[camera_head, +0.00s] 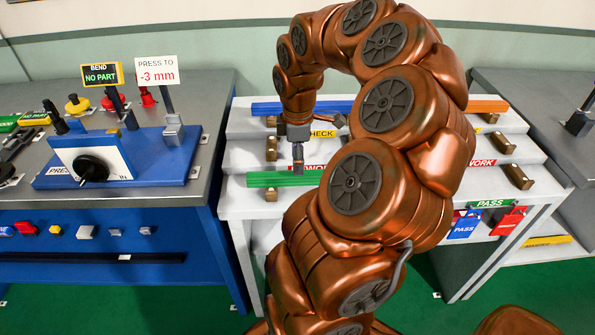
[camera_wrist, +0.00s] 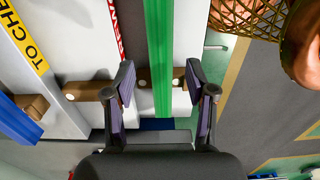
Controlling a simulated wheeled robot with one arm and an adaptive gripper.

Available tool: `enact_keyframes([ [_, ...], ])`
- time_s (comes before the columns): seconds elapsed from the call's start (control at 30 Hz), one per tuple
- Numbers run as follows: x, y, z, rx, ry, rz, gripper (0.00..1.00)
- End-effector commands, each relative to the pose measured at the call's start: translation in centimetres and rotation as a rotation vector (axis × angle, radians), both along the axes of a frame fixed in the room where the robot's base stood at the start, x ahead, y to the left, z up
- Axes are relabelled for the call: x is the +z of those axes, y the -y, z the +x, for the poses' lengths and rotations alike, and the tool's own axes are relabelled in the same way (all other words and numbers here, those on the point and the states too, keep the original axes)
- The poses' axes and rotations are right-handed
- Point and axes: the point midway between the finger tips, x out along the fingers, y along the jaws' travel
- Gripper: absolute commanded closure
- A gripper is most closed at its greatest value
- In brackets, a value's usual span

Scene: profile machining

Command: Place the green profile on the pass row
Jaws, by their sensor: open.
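The long green profile (camera_head: 283,179) lies along the lowest step of the white stepped rack, just in front of the red REWORK label (camera_head: 308,167). Its left end is over a brown bracket (camera_head: 270,195). In the wrist view the green profile (camera_wrist: 158,50) crosses a brown bracket (camera_wrist: 180,78) beside the red label. My gripper (camera_wrist: 158,76) is open, one finger on each side of the profile, with gaps showing. In the head view my gripper (camera_head: 298,165) is above the profile. The green PASS label (camera_head: 491,203) is on that step's front at right. My arm hides the profile's right part.
A blue profile (camera_head: 290,107) and an orange profile (camera_head: 487,106) lie on the top step. The middle step's bracket (camera_head: 271,148) looks empty. Blue and red tags (camera_head: 465,224) hang below PASS. A bending station (camera_head: 120,157) stands left.

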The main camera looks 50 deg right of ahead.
Motion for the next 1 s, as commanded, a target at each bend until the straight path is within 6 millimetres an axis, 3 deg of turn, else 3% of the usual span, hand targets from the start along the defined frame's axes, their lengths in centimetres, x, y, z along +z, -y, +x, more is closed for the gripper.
enact_keyframes([
  [0.2, 3.6, 0.0, 0.1, 0.001, 0.003, -0.001, 0.44],
  [0.4, 5.7, 0.0, 0.0, 0.002, 0.0, 0.0, 0.44],
  [0.77, 6.9, -0.4, 0.1, 0.002, 0.001, 0.001, 0.44],
  [0.87, 7.2, -2.5, 0.8, 0.004, -0.002, -0.001, 0.44],
  [1.0, 7.8, -8.9, 1.9, -0.013, -0.004, -0.003, 0.44],
])
